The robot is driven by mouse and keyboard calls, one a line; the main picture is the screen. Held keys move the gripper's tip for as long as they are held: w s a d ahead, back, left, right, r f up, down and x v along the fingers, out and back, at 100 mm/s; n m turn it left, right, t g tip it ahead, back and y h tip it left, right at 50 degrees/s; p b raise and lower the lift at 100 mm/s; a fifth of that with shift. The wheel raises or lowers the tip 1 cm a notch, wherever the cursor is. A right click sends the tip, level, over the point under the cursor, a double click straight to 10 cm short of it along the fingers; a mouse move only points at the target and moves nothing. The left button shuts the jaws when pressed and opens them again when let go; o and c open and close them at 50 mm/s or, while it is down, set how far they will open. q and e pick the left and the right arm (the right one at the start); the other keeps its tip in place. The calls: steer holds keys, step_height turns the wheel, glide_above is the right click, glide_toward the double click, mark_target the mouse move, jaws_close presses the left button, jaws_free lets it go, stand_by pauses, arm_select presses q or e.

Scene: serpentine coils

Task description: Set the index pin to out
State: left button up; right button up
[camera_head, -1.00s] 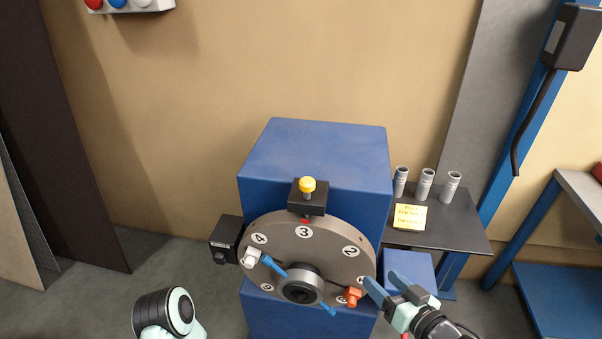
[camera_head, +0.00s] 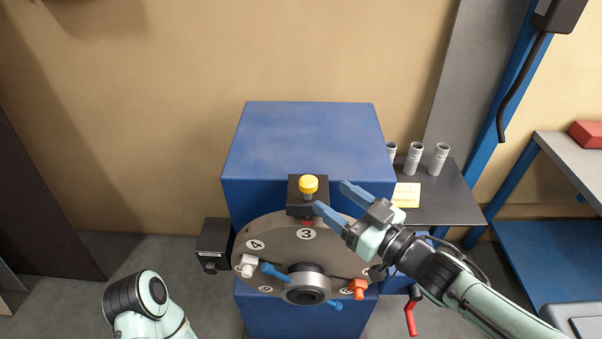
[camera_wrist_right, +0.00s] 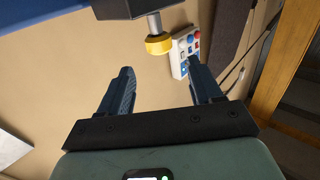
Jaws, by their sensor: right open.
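The index pin has a yellow knob (camera_head: 308,185) on top of a black block (camera_head: 307,207) above the grey numbered disc (camera_head: 285,248), where the number 3 sits just below it. In the right wrist view the yellow knob (camera_wrist_right: 158,44) shows on a grey stem under a dark block, beyond and between the fingertips. My right gripper (camera_head: 331,197) is open and empty, just right of the knob, with its blue fingers pointing toward it and not visibly touching it. My left arm shows at the bottom left, but its gripper is out of view.
The disc carries a blue-handled hub (camera_head: 308,285), a white fitting (camera_head: 246,265) and an orange fitting (camera_head: 360,289). The blue cabinet (camera_head: 305,140) stands behind it. A dark shelf (camera_head: 445,205) with grey cylinders and a yellow note is at right. A red handle (camera_head: 410,318) hangs below.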

mark_target(308, 189)
arm_select(q)
steer(key=shift+w, duration=0.15)
arm_select(e)
steer(key=x, duration=1)
jaws_close()
step_height(308, 189, up, 3)
steer(key=shift+f+p, duration=0.1)
steer(key=shift+p, duration=1)
arm_select(q)
steer(key=shift+w+r, duration=0.35)
steer(key=shift+r, duration=0.25)
steer(key=shift+w+r, duration=0.35)
steer(key=shift+r, duration=0.25)
arm_select(e)
jaws_free()
steer(key=shift+f, duration=0.1)
